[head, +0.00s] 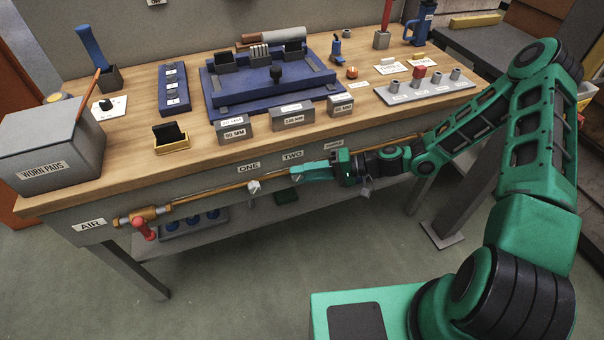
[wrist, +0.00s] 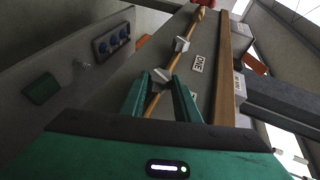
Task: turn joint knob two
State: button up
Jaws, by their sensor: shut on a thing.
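A brass pipe (head: 210,187) runs along the bench's front face, and it also shows in the wrist view (wrist: 152,104). Labels ONE (head: 249,167) and TWO (head: 292,155) sit above it. Below ONE is a pale, blocky knob (head: 254,187), clear of my gripper. My gripper (head: 295,174) reaches in from the right, below TWO. In the wrist view its fingertips (wrist: 161,78) are shut on the small grey knob two (wrist: 161,75) on the pipe. Fingers hide most of this knob in the head view. Its exact turn angle cannot be told.
A red-handled valve (head: 144,229) is at the pipe's left end by the AIR label (head: 89,225). A tray with blue pieces (head: 194,227) stands on the lower shelf (head: 232,238). The benchtop (head: 142,112) above holds several fixtures and a grey WORN PADS box (head: 50,143).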

jog(key=o, duration=1)
jog(key=shift+s+d+f, duration=0.1)
jog(key=shift+d+f, duration=0.05)
jog(key=shift+f, duration=0.05)
jog(key=shift+o, duration=0.2)
jog(key=shift+r, duration=0.1)
jog(key=v, duration=1)
jog(key=shift+d, duration=0.35)
jog(key=s+d+r+g+h, duration=0.2)
jog(key=s+d+r+h, duration=0.1)
jog(key=s+d+h, duration=0.4)
jog(key=s+d+r+g+h, duration=0.1)
jog(key=s+d+r+h, duration=0.25)
jog(key=d, duration=0.55)
jog(key=s+d+r+m+h, duration=0.2)
jog(key=s+d+r+m, duration=0.1)
jog(key=s+r, duration=0.5)
jog(key=s+d+r+m+t+h, duration=0.1)
jog(key=s+d+r+m+h, duration=0.1)
jog(key=s+d+r, duration=0.4)
jog(key=s+r+m, duration=0.1)
jog(key=s+r, duration=0.1)
jog(key=s, duration=0.1)
jog(key=shift+s, duration=0.25)
